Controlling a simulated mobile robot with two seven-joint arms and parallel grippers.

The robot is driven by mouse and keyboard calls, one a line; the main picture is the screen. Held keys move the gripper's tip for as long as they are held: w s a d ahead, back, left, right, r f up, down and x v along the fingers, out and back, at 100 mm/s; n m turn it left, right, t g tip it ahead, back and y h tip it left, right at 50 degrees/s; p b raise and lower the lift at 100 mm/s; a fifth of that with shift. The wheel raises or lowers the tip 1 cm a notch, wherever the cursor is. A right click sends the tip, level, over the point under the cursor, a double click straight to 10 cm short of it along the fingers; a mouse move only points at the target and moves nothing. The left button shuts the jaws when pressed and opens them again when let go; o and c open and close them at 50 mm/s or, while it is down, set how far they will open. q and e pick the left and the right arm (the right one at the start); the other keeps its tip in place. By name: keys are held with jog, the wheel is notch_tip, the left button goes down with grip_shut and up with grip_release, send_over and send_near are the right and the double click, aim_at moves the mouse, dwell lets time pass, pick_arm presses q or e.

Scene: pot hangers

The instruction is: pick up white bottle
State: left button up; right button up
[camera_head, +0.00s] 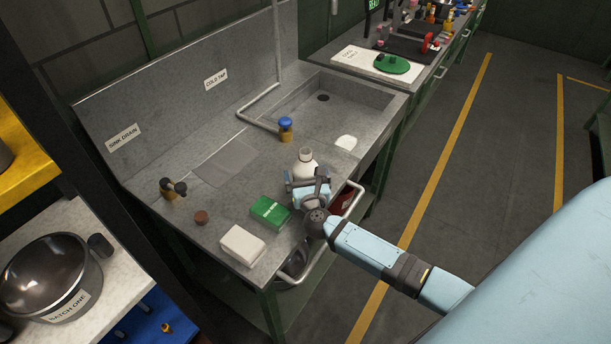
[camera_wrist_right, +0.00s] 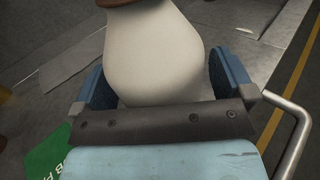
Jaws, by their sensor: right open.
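The white bottle (camera_head: 306,164) stands on the grey sink counter near its front edge. My right gripper (camera_head: 308,181) is at the bottle's near side, its arm coming in from the right. In the right wrist view the bottle (camera_wrist_right: 155,55) fills the middle, between the two blue finger pads of the open gripper (camera_wrist_right: 160,80). One pad is on each side of the bottle. I cannot tell whether either pad touches it. The gripper hides the lower part of the bottle in the head view. My left gripper is not in view.
A green box (camera_head: 270,212) and a white block (camera_head: 242,245) lie left of the gripper. A blue-topped tap (camera_head: 286,130) stands behind the bottle, beside the sink basin (camera_head: 335,100). A metal rail (camera_head: 352,200) runs along the counter's front.

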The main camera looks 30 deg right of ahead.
jog(key=c, duration=1)
jog(key=shift+r, duration=0.1)
